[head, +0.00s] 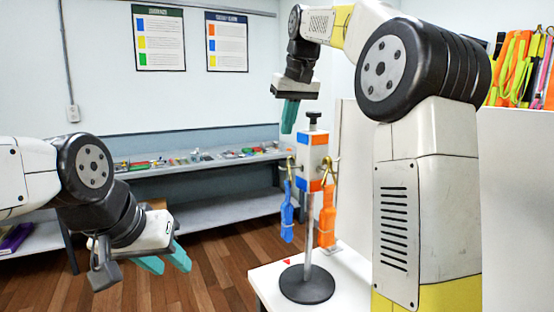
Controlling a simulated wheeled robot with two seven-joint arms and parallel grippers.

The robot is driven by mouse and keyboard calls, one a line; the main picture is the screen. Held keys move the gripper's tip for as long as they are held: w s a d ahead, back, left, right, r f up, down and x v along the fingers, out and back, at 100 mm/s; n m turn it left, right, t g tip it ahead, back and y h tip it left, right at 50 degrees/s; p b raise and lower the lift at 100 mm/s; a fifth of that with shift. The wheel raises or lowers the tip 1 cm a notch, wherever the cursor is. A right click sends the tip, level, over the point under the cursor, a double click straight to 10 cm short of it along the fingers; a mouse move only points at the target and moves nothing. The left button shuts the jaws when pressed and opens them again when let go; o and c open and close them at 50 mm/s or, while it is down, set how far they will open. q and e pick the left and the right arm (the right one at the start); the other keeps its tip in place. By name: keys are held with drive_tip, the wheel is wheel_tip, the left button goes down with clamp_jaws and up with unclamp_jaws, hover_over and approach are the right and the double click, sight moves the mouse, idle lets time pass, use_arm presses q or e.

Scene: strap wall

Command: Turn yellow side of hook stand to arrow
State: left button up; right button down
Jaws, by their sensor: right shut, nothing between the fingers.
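The hook stand has a round black base (307,288), a grey pole and a white block head (312,158) with orange and blue patches and a black knob on top. A blue strap (287,218) hangs from its left hook and an orange strap (327,215) from its right hook. No yellow side shows on the head. A small red arrow (286,262) lies on the white table left of the base. My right gripper (288,129) is shut and empty, pointing down just left of the knob. My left gripper (170,264) is open and empty, low at the left, away from the stand.
The white table (268,284) carries the stand, with a white panel (505,200) behind at right. More straps (520,70) hang at the upper right. A long bench (225,161) with small items runs along the back wall. Wooden floor lies open between.

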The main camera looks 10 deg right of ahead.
drive_tip(key=x, duration=1)
drive_tip(key=shift+s+a+f, duration=0.3)
drive_tip(key=shift+f, duration=0.05)
drive_tip(key=shift+s, duration=0.15)
idle(0.3)
drive_tip(key=shift+s+d, duration=0.15)
drive_tip(key=shift+s, duration=0.05)
drive_tip(key=shift+s, duration=0.1)
